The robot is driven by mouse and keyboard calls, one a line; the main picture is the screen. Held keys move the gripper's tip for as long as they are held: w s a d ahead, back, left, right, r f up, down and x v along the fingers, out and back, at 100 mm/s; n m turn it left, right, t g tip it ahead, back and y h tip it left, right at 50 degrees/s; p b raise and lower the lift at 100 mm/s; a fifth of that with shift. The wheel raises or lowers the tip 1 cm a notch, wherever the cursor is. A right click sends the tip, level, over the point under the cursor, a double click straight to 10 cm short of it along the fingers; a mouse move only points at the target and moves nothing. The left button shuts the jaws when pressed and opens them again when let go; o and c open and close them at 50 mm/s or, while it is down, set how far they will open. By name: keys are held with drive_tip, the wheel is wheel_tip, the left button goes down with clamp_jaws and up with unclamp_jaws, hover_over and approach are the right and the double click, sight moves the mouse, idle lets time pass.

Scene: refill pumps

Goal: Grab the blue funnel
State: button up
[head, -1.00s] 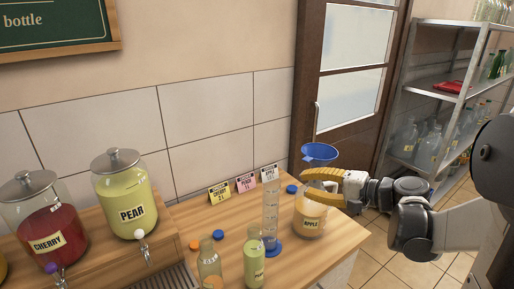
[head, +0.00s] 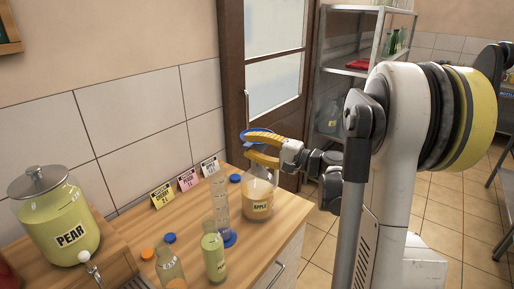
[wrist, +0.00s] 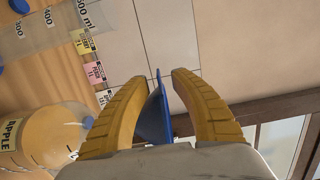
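My gripper's yellow fingers are at the funnel's height, just above the jar. In the wrist view, the funnel (wrist: 154,118) shows nearly edge-on between the two curved fingers of my gripper (wrist: 164,75). The fingers are apart, with a visible gap to the right finger. I cannot tell whether the left finger touches the funnel.
A clear measuring cylinder (head: 220,205) on a blue base stands left of the jar, with a green-filled bottle (head: 213,255) and another bottle (head: 169,266) in front. A pear dispenser (head: 55,225) is at left.

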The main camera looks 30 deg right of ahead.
drive_tip(key=shift+x, duration=0.75)
clamp_jaws()
